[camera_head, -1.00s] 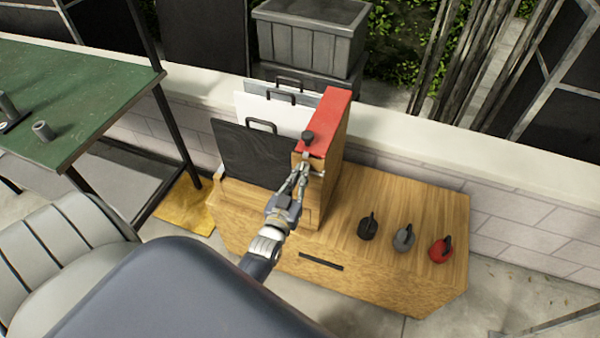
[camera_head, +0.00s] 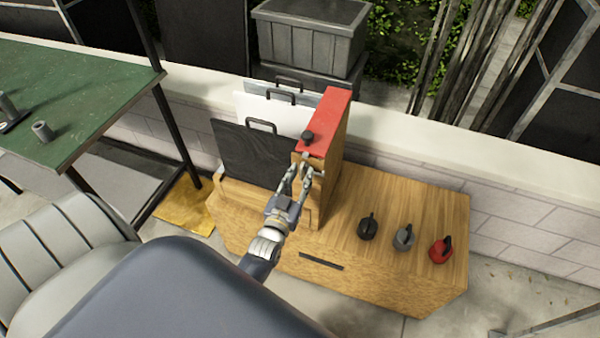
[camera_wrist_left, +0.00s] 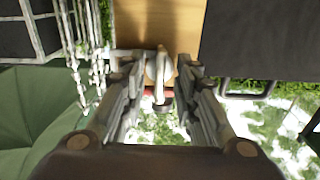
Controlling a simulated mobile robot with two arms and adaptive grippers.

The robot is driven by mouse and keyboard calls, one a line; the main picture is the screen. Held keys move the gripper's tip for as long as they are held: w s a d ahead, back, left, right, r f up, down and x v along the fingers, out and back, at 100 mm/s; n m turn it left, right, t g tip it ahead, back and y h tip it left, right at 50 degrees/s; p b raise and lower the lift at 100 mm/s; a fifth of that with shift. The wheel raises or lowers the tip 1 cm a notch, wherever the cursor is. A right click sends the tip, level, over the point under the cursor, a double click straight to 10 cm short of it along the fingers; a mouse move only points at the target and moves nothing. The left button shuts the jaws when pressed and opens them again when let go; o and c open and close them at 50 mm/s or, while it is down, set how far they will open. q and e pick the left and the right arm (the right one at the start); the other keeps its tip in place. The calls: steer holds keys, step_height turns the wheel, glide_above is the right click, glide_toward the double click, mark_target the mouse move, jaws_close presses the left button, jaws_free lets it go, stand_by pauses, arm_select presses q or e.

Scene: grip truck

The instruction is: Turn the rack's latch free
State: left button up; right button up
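The wooden rack (camera_head: 335,148) with a red top stands on the wooden bench. In the left wrist view, the latch (camera_wrist_left: 160,77) is a small pale metal piece on the rack's wooden end face (camera_wrist_left: 186,28). My left gripper (camera_head: 298,176) is at this end face, with its fingers apart. In the left wrist view, the fingers (camera_wrist_left: 160,98) are on either side of the latch with a gap to each. In the head view the fingers partly hide the latch. My right gripper is not in view.
Black (camera_head: 250,155) and white (camera_head: 275,112) panels with handles stand left of the rack. Black (camera_head: 367,228), grey (camera_head: 403,238) and red (camera_head: 440,250) handled pieces stand on the bench (camera_head: 345,235). A green table (camera_head: 80,85) is at left.

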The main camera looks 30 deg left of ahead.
arm_select(q)
steer(key=v, duration=1.1)
steer(key=shift+s, duration=0.4)
steer(key=shift+f, duration=0.1)
steer(key=s+d+f+m+g+h+b, duration=0.15)
steer(key=s+d+f+g, duration=0.25)
steer(key=f, duration=1)
steer(key=s+d+f+m+g+h, duration=0.1)
steer(key=s+d+f+g+h, duration=0.3)
steer(key=f, duration=0.9)
steer(key=s+a+f+m+g, duration=0.1)
steer(key=s+f+g, duration=0.3)
steer(key=s+f, duration=0.4)
steer(key=s+a+f+m+g+y+b, duration=0.1)
steer(key=s+f+g, duration=0.3)
steer(key=s, duration=1.2)
step_height(320, 180, down, 4)
steer(key=shift+f, duration=0.2)
steer(key=shift+m, duration=0.25)
